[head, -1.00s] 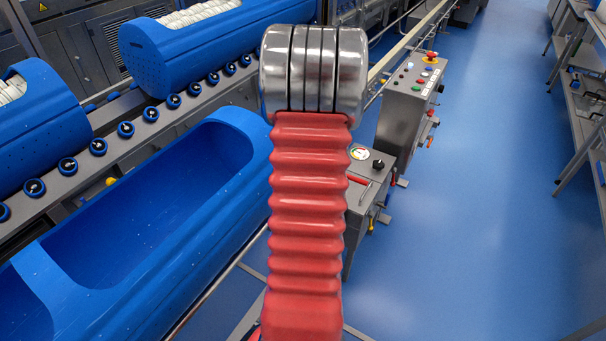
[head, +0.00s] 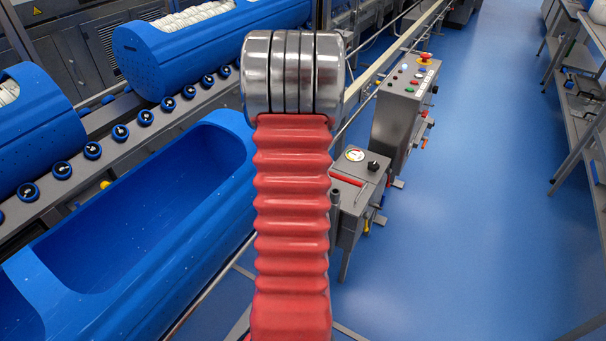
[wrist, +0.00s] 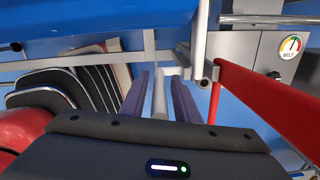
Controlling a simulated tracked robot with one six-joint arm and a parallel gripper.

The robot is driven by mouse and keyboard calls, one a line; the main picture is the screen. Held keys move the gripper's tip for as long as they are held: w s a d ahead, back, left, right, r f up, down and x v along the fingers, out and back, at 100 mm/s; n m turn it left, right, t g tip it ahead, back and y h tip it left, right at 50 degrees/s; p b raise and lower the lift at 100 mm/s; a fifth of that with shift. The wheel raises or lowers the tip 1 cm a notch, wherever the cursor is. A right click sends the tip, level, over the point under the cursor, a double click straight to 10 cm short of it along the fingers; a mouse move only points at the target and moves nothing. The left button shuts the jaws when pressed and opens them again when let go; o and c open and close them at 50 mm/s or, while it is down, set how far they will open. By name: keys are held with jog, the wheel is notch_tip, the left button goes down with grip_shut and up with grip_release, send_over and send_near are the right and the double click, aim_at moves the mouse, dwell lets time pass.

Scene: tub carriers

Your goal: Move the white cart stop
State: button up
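In the wrist view my gripper (wrist: 160,85) shows two dark fingers standing apart. A pale rod (wrist: 160,100) shows in the gap between them, with slim gaps at its sides; I cannot tell whether it lies between the fingers or beyond them. A white upright bar (wrist: 200,35), which may be the white cart stop, is up and right of the fingertips, apart from them, beside a grey bracket. In the head view my red-sleeved arm hides the gripper, and I cannot pick out the stop there.
A grey box with a BELT gauge (head: 355,155) and red lever (head: 347,179) is right of my arm; the lever (wrist: 265,100) is close right of the fingers. A button console (head: 402,100) stands behind. Blue tubs (head: 150,205) line the left. Open floor (head: 480,200) lies right.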

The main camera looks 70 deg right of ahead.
jog(key=shift+o, duration=0.4)
jog(key=r, duration=1.3)
jog(key=shift+s+a+r, duration=0.1)
jog(key=shift+s+r, duration=0.1)
jog(key=shift+r, duration=0.2)
jog(key=w+a+r+n+t, duration=0.1)
jog(key=w+a+r+n, duration=0.1)
jog(key=w+a+n, duration=0.55)
jog(key=w+a+r+n+h, duration=0.1)
jog(key=w+a+r+n, duration=0.3)
jog(key=a, duration=0.6)
jog(key=w+a+r+n+t, duration=0.1)
jog(key=w+a+n, duration=0.2)
jog(key=a+n, duration=0.55)
jog(key=s+a+n+t, duration=0.1)
jog(key=s+a+n, duration=0.2)
jog(key=a+n, duration=0.7)
jog(key=s+a+f+n+t+y, duration=0.1)
jog(key=s+a+n+t, duration=0.1)
jog(key=a+n, duration=0.8)
jog(key=s+a, duration=0.1)
jog(key=a, duration=0.4)
jog(key=shift+a+f, duration=0.25)
